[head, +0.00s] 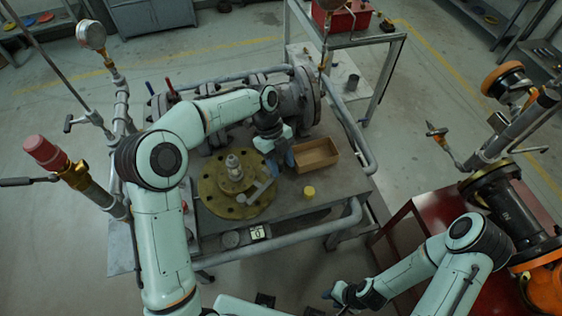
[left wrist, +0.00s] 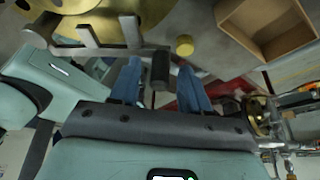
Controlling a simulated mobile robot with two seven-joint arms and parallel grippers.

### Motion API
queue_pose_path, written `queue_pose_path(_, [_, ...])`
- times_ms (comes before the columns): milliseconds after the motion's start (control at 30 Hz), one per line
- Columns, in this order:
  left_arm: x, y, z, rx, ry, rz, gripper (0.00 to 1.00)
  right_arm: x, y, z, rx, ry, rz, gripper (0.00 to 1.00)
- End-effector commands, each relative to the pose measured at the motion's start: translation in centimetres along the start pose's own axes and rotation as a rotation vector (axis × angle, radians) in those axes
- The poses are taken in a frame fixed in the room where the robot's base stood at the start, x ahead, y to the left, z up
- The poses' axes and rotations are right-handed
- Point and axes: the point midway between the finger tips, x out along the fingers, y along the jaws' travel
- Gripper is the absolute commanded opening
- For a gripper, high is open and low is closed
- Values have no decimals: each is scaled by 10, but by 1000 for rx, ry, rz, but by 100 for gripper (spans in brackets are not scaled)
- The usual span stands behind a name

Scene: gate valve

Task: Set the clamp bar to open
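The clamp bar (head: 259,191) is a grey bar on the round brass flange (head: 212,200) of the bench. In the left wrist view the grey bar (left wrist: 90,46) reaches right to a dark cylindrical grip (left wrist: 160,71). My left gripper (head: 282,161) is over the bench, right of the flange. Its blue fingers (left wrist: 160,82) are apart, one on each side of the dark grip in the picture, with visible gaps; I cannot tell the depth between them. My right gripper (head: 338,295) is low in the head view, away from the bench; its fingers are too small to read.
An open brown box (head: 316,155) stands right of my left gripper. A small yellow cylinder (head: 309,192) is in front of it. Grey pipes (head: 318,229) run along the bench front. A red cabinet (head: 424,209) stands to the right.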

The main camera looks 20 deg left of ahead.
Motion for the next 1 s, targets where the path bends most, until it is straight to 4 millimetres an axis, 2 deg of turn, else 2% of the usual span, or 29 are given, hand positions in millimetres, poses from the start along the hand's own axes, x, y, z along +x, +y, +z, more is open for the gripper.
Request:
queue_pose_path(200, [-1,0,1,-1,0,1,46,0,0,0,0,0,0,37])
queue_pose_path(333, [-12,0,1,-2,-1,0,46,-3,-2,-2,-1,2,-1,37])
queue_pose_path(800, [-112,-2,0,0,-3,-4,46,-29,-17,-20,-10,27,-9,37])
queue_pose_path(1000, [-132,-1,0,0,-1,-1,46,-36,-22,-25,-12,34,-12,37])
